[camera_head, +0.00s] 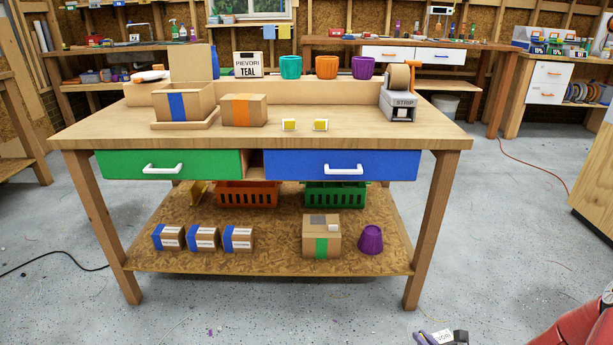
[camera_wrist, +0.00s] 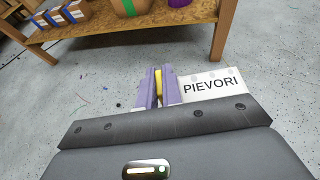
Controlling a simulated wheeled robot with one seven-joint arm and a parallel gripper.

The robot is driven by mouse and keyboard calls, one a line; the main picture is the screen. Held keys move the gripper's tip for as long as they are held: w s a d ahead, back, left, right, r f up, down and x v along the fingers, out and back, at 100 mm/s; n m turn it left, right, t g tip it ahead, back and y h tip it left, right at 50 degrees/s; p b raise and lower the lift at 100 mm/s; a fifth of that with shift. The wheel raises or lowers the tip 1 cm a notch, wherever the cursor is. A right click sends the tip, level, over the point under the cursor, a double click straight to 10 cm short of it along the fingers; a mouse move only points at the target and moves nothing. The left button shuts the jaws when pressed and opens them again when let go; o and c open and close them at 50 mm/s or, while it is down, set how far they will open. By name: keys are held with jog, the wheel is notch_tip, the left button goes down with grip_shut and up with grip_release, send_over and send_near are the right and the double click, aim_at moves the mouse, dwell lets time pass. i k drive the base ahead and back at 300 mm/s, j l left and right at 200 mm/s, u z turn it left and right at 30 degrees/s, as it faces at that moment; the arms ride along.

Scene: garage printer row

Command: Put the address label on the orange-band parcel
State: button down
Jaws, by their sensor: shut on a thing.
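The orange-band parcel (camera_head: 229,110) is a closed brown box with an orange stripe, standing on the workbench left of centre. My gripper (camera_head: 440,338), low in the head view at the bottom edge, is well in front of the bench and below its top. In the wrist view its purple fingers (camera_wrist: 158,88) are shut on a yellow part of the address label. The white address label (camera_wrist: 210,86) reads "PIEVORI" and sticks out to the right of the fingers. It touches no parcel.
An open blue-band box (camera_head: 171,106) stands left of the parcel on the workbench (camera_head: 370,138). Two small yellow-and-white blocks (camera_head: 289,124) lie at its right front. A strip dispenser (camera_head: 399,105) and cups stand farther right and back. A sign (camera_head: 248,65) reads "PIEVORI TEAL".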

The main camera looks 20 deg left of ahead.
aim_at(243, 97)
jog(key=j+z, duration=0.8)
jog(key=k+j+z, duration=0.2)
jog(key=j+z, duration=0.2)
jog(key=k+j+z, duration=0.15)
jog(key=j+z, duration=0.2)
jog(key=j, duration=0.1)
